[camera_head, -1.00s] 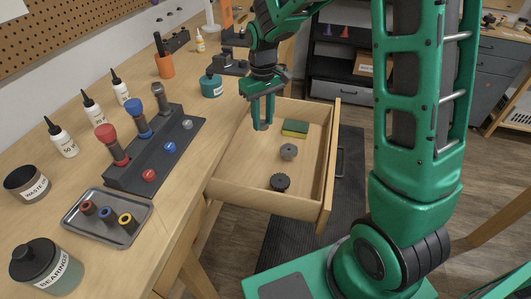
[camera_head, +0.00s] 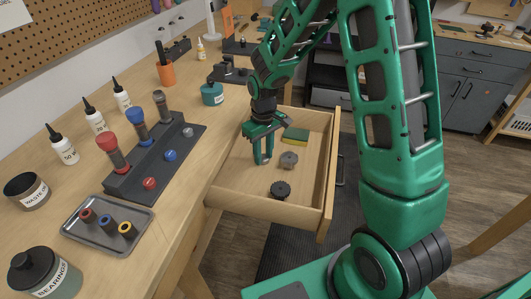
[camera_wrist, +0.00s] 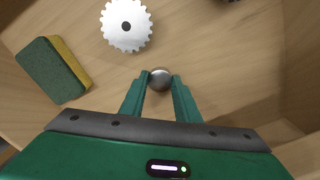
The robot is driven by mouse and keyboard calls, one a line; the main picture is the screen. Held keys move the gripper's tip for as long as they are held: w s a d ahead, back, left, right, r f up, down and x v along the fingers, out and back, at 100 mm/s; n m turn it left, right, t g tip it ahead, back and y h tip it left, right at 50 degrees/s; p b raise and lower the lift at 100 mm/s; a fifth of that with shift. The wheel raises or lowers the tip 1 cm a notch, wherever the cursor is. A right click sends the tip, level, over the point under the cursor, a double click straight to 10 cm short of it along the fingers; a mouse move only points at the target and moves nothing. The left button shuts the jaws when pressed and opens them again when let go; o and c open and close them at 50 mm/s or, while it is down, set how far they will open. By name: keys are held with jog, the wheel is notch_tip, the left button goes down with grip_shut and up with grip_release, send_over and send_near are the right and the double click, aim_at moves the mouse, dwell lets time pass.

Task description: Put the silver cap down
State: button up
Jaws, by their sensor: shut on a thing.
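My gripper (camera_head: 263,160) is shut on a small, round, shiny silver cap (camera_wrist: 160,78), pinched between its fingertips in the wrist view. In the head view the gripper points down inside the open wooden drawer (camera_head: 236,188), over its left part. The cap cannot be made out in the head view. Whether it touches the drawer floor I cannot tell. A grey toothed gear (camera_head: 289,159) lies in the drawer to the right of the gripper; it shows pale in the wrist view (camera_wrist: 127,26), ahead and left of the fingertips.
A green and yellow sponge (camera_head: 295,135) and a black gear (camera_head: 280,189) also lie in the drawer. On the bench, a dark rack (camera_head: 160,160) holds several shocks and red, blue and grey round pieces. A metal tray (camera_head: 105,238) stands nearer.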

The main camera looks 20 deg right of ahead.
aim_at(264, 157)
jog(key=o, duration=1.1)
jog(key=shift+o, duration=0.2)
notch_tip(264, 157, up, 12)
jog(key=s+d+r+m, duration=0.4)
jog(key=s+d, duration=0.4)
jog(key=s, duration=0.2)
jog(key=s+d+r+m, duration=0.35)
jog(key=s+d, duration=0.35)
jog(key=s, duration=0.3)
jog(key=s+d+m, duration=0.2)
jog(key=s+m, duration=0.1)
jog(key=s, duration=0.8)
jog(key=shift+d+f, duration=0.25)
jog(key=shift+d, duration=0.1)
